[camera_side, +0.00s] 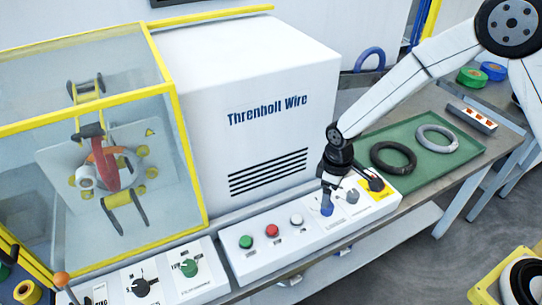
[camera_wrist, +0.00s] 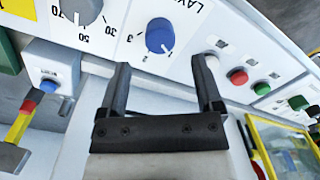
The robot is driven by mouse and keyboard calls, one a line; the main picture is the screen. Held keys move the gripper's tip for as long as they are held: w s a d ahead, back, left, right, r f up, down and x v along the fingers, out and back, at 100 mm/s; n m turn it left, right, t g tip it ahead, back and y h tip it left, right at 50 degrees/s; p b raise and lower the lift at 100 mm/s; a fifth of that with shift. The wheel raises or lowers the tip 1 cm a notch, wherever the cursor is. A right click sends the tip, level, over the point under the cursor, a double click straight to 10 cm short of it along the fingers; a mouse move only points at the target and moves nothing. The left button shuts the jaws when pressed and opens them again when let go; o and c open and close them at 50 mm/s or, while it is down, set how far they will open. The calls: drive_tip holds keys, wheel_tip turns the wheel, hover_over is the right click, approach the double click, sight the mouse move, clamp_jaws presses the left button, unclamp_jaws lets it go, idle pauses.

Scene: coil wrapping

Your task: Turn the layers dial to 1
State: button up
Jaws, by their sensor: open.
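The layers dial is a blue knob (camera_wrist: 160,36) on the white control panel, under partly cut-off "LAY" lettering in the wrist view. A 3 and a small 2 are legible beside it. A pale pointer line on the knob runs toward the lower right in that view, but I cannot tell exactly which mark it meets. In the side view the blue knob (camera_side: 327,207) is just below my gripper (camera_side: 334,178). In the wrist view my gripper (camera_wrist: 160,66) is open and empty, its two fingers apart, with the knob beyond the gap between them.
A green tray (camera_side: 437,118) with two rings lies behind right.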

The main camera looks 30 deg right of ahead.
sight(331, 205)
drive_tip(key=shift+r, duration=1.55)
drive_tip(key=shift+d+r, duration=0.1)
drive_tip(key=shift+s+d+r, duration=0.15)
drive_tip(key=shift+d, duration=0.05)
drive_tip(key=s+d+r+m+t, duration=0.1)
drive_tip(key=s+d+r+m, duration=0.2)
drive_tip(key=s+d, duration=0.2)
drive_tip(key=s+d+r+m+t, duration=0.1)
drive_tip(key=s+d+r+m, duration=0.2)
drive_tip(key=s, duration=0.5)
drive_tip(key=shift+d+r+m+t, duration=0.4)
drive_tip(key=shift+d+r, duration=0.35)
drive_tip(key=shift+d, duration=0.15)
